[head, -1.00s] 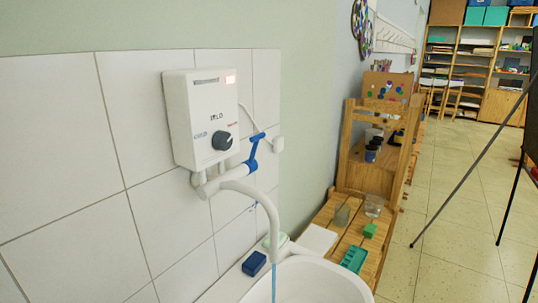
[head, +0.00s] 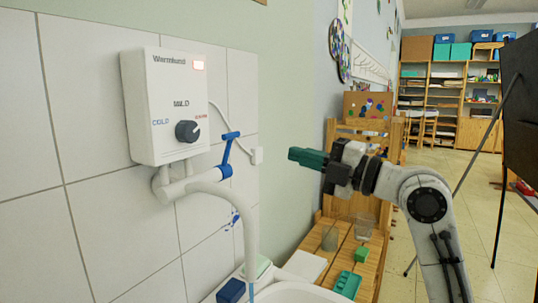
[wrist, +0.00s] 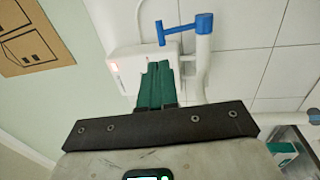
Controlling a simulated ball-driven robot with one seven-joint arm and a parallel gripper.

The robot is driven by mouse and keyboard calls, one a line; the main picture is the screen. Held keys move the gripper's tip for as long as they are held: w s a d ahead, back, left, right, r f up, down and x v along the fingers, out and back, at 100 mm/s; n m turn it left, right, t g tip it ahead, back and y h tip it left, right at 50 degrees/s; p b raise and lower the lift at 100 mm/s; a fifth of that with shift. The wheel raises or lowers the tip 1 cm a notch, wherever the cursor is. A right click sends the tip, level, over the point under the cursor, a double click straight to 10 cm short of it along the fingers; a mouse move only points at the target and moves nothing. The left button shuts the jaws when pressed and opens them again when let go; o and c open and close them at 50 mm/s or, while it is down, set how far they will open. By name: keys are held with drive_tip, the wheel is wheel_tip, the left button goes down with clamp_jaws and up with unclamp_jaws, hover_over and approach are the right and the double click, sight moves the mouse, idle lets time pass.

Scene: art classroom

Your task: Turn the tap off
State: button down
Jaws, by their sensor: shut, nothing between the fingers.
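The tap's blue lever handle (head: 228,153) sits on the white tap body below the water heater box, above the white spout (head: 240,220). A bluish stream of water (head: 250,293) shows under the spout's end at the bottom edge. My gripper (head: 292,154) has green fingers, shut and empty, pointing left toward the handle with a clear gap between them. In the wrist view, the shut fingers (wrist: 157,68) point up at the heater, and the blue handle (wrist: 185,27) is above and right of the fingertips. They do not appear to touch it.
The white heater box (head: 165,105) with a dark knob (head: 187,131) hangs on the tiled wall. A blue block (head: 231,290) lies by the basin. A wooden shelf bench (head: 345,240) with jars and green items stands below my arm.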

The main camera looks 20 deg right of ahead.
sight(233, 134)
drive_tip(key=p+x, duration=0.3)
drive_tip(key=x, duration=1)
drive_tip(key=shift+w+a+p, duration=0.15)
drive_tip(key=shift+p, duration=0.25)
drive_tip(key=shift+w+a+r+g+h+p, duration=0.25)
drive_tip(key=shift+r+g+h+p, duration=0.05)
drive_tip(key=shift+r, duration=0.15)
drive_tip(key=w+g+h+p, duration=0.1)
drive_tip(key=w+a+r+g+h+p, duration=0.1)
drive_tip(key=p, duration=0.1)
drive_tip(key=shift+w+a+r+g, duration=0.15)
drive_tip(key=shift+a+g, duration=0.1)
drive_tip(key=shift+g, duration=0.15)
